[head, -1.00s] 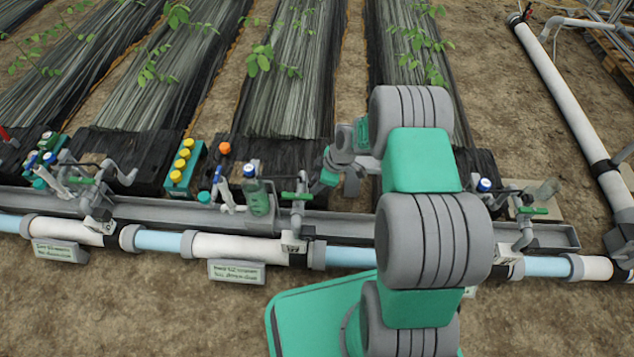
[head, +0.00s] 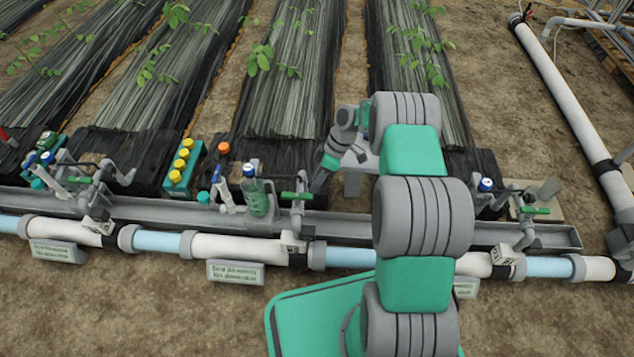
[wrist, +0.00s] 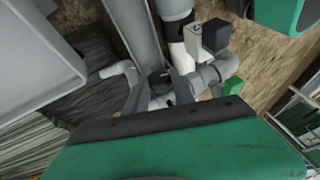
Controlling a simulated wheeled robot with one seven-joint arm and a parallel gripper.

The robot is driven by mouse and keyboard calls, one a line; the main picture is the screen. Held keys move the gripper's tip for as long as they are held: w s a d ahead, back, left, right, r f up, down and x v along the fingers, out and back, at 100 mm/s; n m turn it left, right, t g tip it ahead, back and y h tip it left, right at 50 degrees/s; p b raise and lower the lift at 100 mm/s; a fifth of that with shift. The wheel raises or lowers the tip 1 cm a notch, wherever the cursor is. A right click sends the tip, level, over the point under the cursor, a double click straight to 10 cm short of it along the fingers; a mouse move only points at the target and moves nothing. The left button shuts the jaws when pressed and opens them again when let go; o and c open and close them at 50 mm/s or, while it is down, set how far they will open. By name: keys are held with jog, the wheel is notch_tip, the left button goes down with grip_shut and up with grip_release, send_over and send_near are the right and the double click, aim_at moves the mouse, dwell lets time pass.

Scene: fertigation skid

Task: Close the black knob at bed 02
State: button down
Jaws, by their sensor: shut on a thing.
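The black knob (wrist: 160,82) shows small and partly hidden in the wrist view, between the two grey fingers of my gripper (wrist: 164,88). The gripper is shut on it. In the head view my gripper (head: 320,182) is low over the grey channel, just right of a riser pipe with a green lever handle (head: 296,195). The knob itself is hidden there behind the gripper. I cannot tell the knob's turn angle. A white sign (head: 236,272) stands in front of the pipe, its text too small to read.
A green bottle (head: 258,198) and a blue-capped fitting stand left of the riser. A teal rack with yellow caps (head: 179,165) is farther left. The white and blue main pipe (head: 350,257) runs along the front. Bare soil lies in front.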

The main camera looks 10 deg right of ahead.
jog(key=shift+w+g+y, duration=0.15)
jog(key=shift+g+y, duration=0.25)
jog(key=shift+g, duration=0.4)
jog(key=shift+p, duration=0.3)
jog(key=c, duration=1.1)
grip_release()
